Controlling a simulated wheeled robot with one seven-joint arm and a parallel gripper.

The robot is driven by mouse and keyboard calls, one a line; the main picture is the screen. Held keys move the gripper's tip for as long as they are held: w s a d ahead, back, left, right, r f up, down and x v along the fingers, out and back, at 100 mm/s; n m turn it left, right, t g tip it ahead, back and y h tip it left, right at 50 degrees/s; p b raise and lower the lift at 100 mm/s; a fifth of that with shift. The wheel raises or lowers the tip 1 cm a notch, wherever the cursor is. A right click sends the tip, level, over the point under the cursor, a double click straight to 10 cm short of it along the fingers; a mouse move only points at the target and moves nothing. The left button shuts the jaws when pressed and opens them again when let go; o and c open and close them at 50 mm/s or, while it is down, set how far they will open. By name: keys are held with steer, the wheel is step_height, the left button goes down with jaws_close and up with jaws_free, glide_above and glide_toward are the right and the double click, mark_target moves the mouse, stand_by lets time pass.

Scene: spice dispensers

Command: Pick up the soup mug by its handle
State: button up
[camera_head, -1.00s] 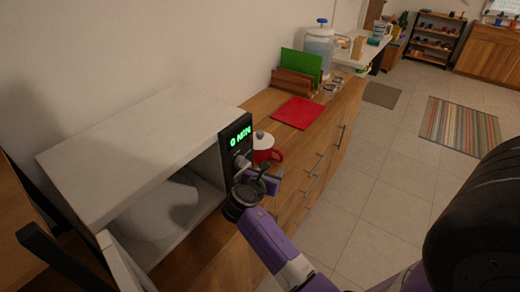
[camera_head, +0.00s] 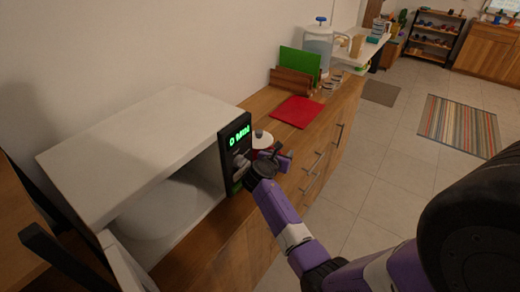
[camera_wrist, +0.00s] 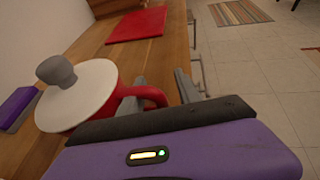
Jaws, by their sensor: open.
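The soup mug is red with a cream lid and a grey knob. In the head view its lid (camera_head: 262,138) shows beside the microwave, and my gripper (camera_head: 272,160) covers most of the body. In the wrist view the mug (camera_wrist: 78,98) stands upright at the left. Its red handle (camera_wrist: 150,95) reaches right, into the space between the two grey fingers of my gripper (camera_wrist: 158,88). The fingers are apart, one on each side of the handle's outer part. Whether either touches it, I cannot tell.
A white microwave (camera_head: 150,130) with its door open stands left of the mug on the wooden counter (camera_head: 262,103). A red board (camera_head: 297,112) lies behind the mug, with a green board (camera_head: 300,64) in a rack beyond. Open floor lies to the right.

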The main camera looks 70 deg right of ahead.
jaws_close()
stand_by(1.0)
steer(key=shift+r, duration=0.1)
stand_by(0.3)
